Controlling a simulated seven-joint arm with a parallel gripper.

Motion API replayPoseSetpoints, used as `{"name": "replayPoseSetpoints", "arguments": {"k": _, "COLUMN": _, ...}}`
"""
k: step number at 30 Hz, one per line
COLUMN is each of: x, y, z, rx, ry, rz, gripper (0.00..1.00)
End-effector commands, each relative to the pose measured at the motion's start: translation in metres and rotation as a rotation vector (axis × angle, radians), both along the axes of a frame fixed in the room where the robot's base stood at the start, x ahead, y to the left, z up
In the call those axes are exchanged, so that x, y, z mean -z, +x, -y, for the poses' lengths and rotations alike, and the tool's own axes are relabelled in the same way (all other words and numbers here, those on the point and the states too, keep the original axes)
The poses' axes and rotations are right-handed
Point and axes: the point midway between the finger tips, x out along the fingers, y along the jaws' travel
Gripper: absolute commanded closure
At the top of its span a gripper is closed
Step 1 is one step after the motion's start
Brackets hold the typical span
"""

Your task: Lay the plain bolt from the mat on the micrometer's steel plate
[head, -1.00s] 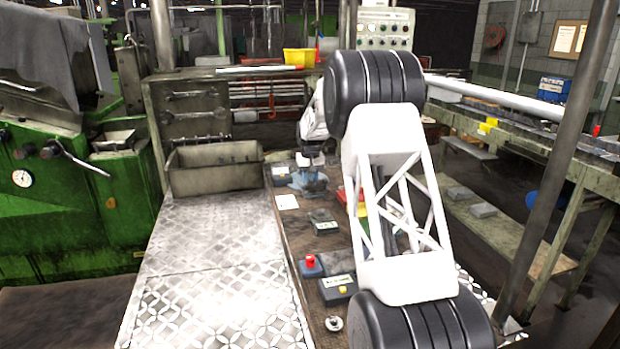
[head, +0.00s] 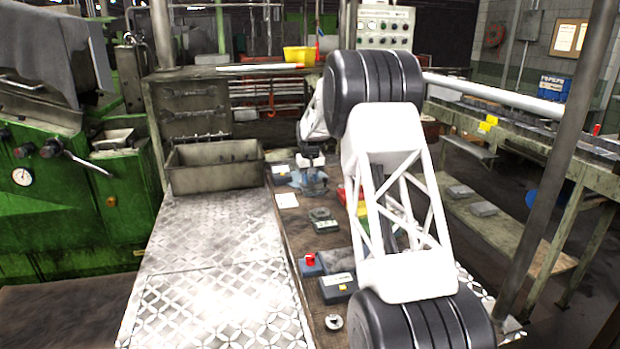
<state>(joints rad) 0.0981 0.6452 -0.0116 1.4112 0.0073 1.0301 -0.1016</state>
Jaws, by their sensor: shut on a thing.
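My gripper (head: 313,182) is at the far part of the brown bench, fingers pointing down, beside a blue-grey thing on the bench. It is small and partly dark here. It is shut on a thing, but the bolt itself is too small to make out. A small dark green box with a round grey top (head: 321,214) stands nearer on the bench. I cannot tell for sure which thing is the micrometer, its steel plate or the mat. My arm hides the bench's right part.
A dark box with a red button (head: 311,263) and another with a yellow button (head: 338,288) stand nearer on the bench. A white card (head: 287,200) lies at its left edge. A metal trough (head: 213,167) stands behind the bare tread-plate surface (head: 215,260) at left.

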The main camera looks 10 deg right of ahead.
Motion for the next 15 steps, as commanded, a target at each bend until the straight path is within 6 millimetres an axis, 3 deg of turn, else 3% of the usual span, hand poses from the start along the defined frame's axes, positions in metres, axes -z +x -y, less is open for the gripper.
{"name": "replayPoseSetpoints", "arguments": {"k": 15, "x": 0.0063, "y": 0.0000, "z": 0.0000, "rx": 0.000, "ry": 0.000, "rz": 0.000, "gripper": 1.00}}
